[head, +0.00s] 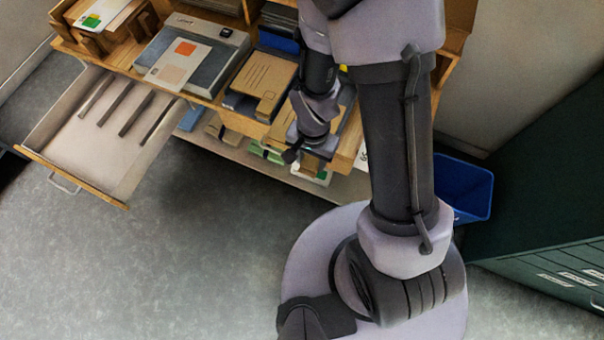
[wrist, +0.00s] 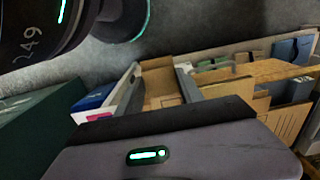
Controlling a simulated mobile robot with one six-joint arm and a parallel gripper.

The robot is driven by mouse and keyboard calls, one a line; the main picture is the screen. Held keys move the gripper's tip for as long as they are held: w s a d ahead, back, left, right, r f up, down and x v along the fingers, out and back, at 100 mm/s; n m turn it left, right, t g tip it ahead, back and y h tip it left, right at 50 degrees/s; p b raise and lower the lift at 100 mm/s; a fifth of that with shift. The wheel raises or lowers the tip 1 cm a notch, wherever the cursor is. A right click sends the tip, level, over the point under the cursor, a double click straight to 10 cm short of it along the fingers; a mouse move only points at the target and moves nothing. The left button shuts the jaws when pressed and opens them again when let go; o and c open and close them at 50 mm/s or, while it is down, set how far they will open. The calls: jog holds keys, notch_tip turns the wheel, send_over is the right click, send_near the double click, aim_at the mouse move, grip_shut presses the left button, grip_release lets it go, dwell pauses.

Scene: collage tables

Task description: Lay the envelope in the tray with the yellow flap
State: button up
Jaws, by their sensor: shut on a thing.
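My gripper (head: 312,148) is at the front edge of the bench, partly behind my own arm in the head view. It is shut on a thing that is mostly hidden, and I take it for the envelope.
A brown envelope stack (head: 262,82) lies in a tray on the bench. A scale (head: 205,60) with a white orange-marked envelope (head: 180,62) stands left. An open drawer (head: 105,135) juts out. A blue bin (head: 465,187) and green cabinet (head: 560,200) are right.

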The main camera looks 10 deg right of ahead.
jog(key=w+d, duration=0.1)
jog(key=w, duration=0.1)
jog(key=w+d+p, duration=0.1)
jog(key=w+d, duration=0.1)
jog(key=w+d+p, duration=0.1)
jog(key=w, duration=0.1)
jog(key=shift+d+r, duration=0.15)
jog(key=shift+d, duration=0.1)
notch_tip(320, 180, down, 4)
jog(key=b, duration=0.4)
jog(key=shift+s, duration=0.15)
jog(key=shift+a+f+b, duration=0.1)
jog(key=shift+f+b, duration=0.45)
jog(key=shift+f, duration=0.2)
jog(key=o, duration=1.4)
jog(key=shift+r, duration=0.1)
notch_tip(320, 180, up, 17)
jog(key=p, duration=0.6)
jog(key=shift+r, duration=0.2)
